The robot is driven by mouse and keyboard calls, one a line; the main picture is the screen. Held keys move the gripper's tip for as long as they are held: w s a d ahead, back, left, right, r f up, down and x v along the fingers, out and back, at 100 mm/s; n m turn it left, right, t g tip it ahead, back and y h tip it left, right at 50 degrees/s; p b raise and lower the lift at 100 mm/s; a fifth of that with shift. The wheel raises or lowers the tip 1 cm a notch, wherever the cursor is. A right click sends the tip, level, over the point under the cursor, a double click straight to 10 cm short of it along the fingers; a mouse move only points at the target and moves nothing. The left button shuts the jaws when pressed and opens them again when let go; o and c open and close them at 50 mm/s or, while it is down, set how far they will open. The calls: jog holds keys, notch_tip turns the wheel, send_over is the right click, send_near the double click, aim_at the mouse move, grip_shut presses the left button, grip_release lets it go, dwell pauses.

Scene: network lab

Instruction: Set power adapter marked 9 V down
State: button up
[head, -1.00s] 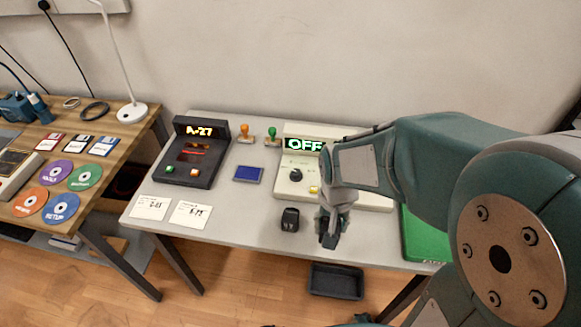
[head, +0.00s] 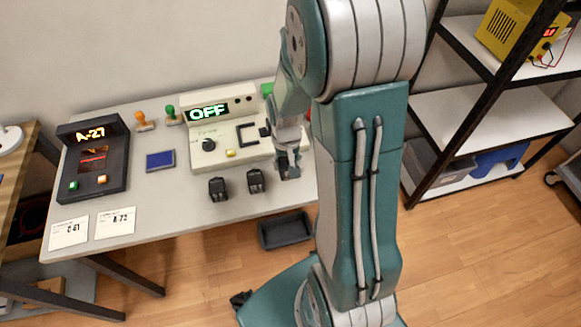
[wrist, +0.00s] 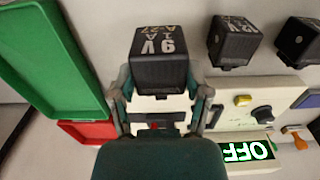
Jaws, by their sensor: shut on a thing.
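The power adapter marked 9 V (wrist: 160,62) is a black block with white print. In the wrist view it sits between the two fingers of my gripper (wrist: 163,100), which is shut on it. In the head view my gripper (head: 288,168) is over the table's right part, in front of the cream tester; the adapter there is small, dark and partly hidden. I cannot tell whether it touches the table. Two other black adapters stand to its left, one (head: 256,181) nearer and one (head: 217,188) farther. The nearer one's print in the wrist view (wrist: 234,42) seems to read 12 V.
The cream tester (head: 207,158) shows OFF. A green tray (wrist: 58,62) and a red tray (wrist: 85,133) lie on the other side of my gripper. A dark bin (head: 285,231) is below the table's front edge. Bare tabletop (head: 170,208) lies left of the adapters.

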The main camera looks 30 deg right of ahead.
jog(key=shift+w+d+f, duration=0.2)
jog(key=shift+d+f, duration=0.45)
jog(key=shift+f, duration=0.1)
jog(key=f, duration=0.3)
jog(key=shift+w+d+f, duration=0.1)
jog(key=shift+d+f, duration=0.15)
jog(key=shift+f, duration=0.1)
jog(key=o, duration=1.3)
jog(key=shift+f, duration=0.1)
jog(key=shift+c, duration=0.2)
